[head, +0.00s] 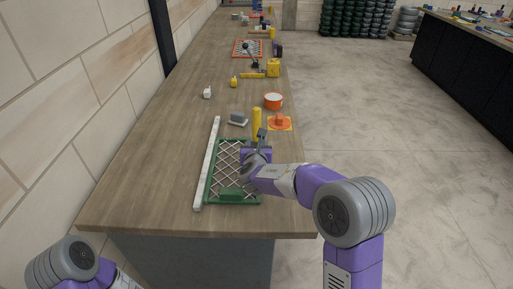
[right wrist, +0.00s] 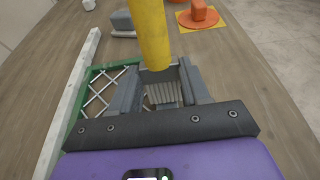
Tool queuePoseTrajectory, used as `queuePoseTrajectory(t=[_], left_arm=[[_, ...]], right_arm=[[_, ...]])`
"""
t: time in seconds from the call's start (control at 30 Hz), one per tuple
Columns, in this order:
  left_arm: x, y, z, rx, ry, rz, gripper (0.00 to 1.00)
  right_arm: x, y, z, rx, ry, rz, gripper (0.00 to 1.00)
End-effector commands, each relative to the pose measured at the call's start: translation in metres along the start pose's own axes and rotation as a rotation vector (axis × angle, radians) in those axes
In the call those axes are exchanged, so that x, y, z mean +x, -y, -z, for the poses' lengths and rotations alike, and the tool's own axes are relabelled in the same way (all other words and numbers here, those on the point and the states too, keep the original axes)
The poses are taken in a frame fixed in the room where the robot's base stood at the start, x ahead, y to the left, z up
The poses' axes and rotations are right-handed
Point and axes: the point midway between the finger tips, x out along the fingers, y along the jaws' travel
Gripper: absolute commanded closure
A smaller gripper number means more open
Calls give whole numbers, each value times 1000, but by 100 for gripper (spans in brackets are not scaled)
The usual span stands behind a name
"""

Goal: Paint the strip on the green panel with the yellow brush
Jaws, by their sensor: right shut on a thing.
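The green panel (head: 208,183) is a green frame around a pale crossed lattice, lying on the wooden bench; part of it shows in the right wrist view (right wrist: 88,78). A long white strip (head: 207,165) lies along its left edge, also visible in the right wrist view (right wrist: 72,95). My right gripper (head: 261,136) is over the panel's far right corner. It is shut on the yellow brush (head: 257,118), whose thick yellow handle (right wrist: 151,30) stands up between the fingers (right wrist: 160,88). The brush's lower end is hidden. My left gripper is out of view.
Beyond the panel are a grey block (head: 238,119), an orange piece on a yellow mat (head: 289,127) and an orange-and-white pot (head: 273,101). Small bottles stand farther back. The bench left of the strip is clear.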

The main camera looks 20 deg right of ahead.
Motion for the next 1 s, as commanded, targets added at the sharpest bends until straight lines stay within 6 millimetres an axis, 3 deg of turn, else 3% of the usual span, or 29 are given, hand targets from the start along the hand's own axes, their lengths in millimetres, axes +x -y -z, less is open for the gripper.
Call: queuePoseTrajectory(t=[1.0], left_arm=[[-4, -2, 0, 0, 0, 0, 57]], right_arm=[[43, 0, -12, 0, -1, 1, 85]])
